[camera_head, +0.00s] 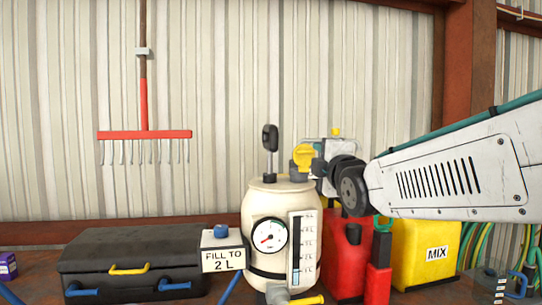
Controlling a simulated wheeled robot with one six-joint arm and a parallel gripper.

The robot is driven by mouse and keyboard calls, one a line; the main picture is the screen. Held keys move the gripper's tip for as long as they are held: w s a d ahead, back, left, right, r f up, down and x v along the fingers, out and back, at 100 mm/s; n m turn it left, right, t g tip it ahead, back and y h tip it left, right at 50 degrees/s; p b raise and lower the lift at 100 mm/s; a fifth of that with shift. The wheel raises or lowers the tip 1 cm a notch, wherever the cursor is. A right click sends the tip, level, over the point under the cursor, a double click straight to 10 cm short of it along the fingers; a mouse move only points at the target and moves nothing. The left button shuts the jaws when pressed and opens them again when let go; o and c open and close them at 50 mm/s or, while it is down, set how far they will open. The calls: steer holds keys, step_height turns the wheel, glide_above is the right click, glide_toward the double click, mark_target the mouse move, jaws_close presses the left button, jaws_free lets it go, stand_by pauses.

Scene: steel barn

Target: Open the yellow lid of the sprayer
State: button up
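The sprayer (259,205) is a cream tank standing upright on the bench, with a round gauge, a level scale and a black pump handle (270,138) on top. Its yellow lid (304,156) shows at the tank's upper right, above a grey collar. It looks tilted, but I cannot tell how far it is open. My arm comes in from the right. My gripper (319,167) is at the right side of the yellow lid, very close to it. Its fingers are small and partly hidden, so I cannot tell whether they touch the lid or are shut.
A black case (130,262) and a "FILL TO 2 L" sign (222,261) stand left of the sprayer. A red can (343,262) and a yellow "MIX" can (424,250) stand right, below my arm. A red rake (145,134) hangs on the wall. Space above the sprayer is clear.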

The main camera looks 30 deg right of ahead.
steer(key=v, duration=0.4)
stand_by(0.5)
steer(key=s+a+f+m+g+y, duration=0.1)
steer(key=s+f+m+g, duration=0.1)
steer(key=f+m+g, duration=0.4)
steer(key=s+f+m+g, duration=0.2)
steer(key=s+f+m, duration=0.1)
steer(key=f, duration=0.6)
steer(key=s+a+f+m+g+y, duration=0.1)
steer(key=s+a+f+m+g, duration=0.2)
steer(key=s, duration=0.5)
steer(key=s+a+f+m+g+y, duration=0.2)
steer(key=s+a+f+m+g, duration=0.1)
steer(key=s+a+f+g, duration=0.3)
steer(key=shift+s+a+y, duration=0.3)
steer(key=shift+s+a, duration=0.1)
steer(key=shift+s, duration=0.8)
